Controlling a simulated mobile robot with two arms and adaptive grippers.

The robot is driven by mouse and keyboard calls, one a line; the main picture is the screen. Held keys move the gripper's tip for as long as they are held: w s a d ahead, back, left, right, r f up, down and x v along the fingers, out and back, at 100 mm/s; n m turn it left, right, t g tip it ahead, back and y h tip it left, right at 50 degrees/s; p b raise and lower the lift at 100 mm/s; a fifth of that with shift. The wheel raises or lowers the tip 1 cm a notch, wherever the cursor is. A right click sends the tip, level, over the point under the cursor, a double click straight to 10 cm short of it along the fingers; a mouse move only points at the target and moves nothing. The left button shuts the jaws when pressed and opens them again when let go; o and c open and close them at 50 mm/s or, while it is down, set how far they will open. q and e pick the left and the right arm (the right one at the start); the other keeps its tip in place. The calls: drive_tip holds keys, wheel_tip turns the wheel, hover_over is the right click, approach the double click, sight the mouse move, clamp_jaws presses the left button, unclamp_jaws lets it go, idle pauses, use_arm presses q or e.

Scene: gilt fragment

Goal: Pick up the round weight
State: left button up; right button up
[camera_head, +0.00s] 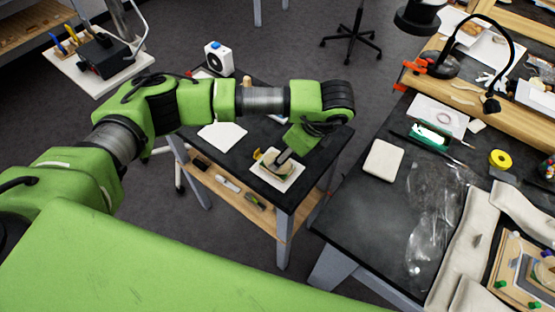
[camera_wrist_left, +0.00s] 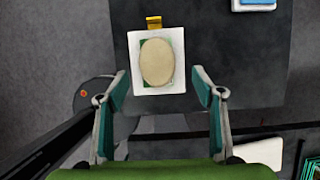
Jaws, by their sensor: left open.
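A round beige disc (camera_wrist_left: 157,62), which looks like the round weight, lies on a white square pad (camera_wrist_left: 178,40) in the left wrist view. A bit of green shows under its edges. In the head view the pad (camera_head: 287,182) sits on the small dark table, and my left gripper (camera_head: 282,158) is above it, partly hiding the disc. In the wrist view my left gripper (camera_wrist_left: 160,76) is open, its fingers on either side of the pad's lower part, with nothing between them held. My right gripper is not in view.
A yellow piece (camera_wrist_left: 154,22) lies beside the pad. The small table (camera_head: 322,172) also carries a white sheet (camera_head: 222,136) and a white device (camera_head: 218,58). A larger cluttered bench (camera_head: 350,210) stands to the right, with a beige pad (camera_head: 384,160) near its edge.

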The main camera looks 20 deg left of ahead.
sight(287, 167)
use_arm(q)
drive_tip(key=shift+a+f+p, duration=0.25)
drive_tip(key=shift+f+p, duration=0.05)
drive_tip(key=shift+p, duration=0.1)
drive_tip(key=p+x, duration=0.1)
drive_tip(key=x, duration=0.2)
drive_tip(key=shift+s+a+f+p, duration=0.15)
drive_tip(key=shift+s+f+p, duration=0.05)
drive_tip(key=shift+p, duration=0.2)
drive_tip(key=shift+w+a+f, duration=0.1)
drive_tip(key=shift+a+f, duration=0.05)
drive_tip(key=shift+f, duration=0.25)
drive_tip(key=c, duration=1.4)
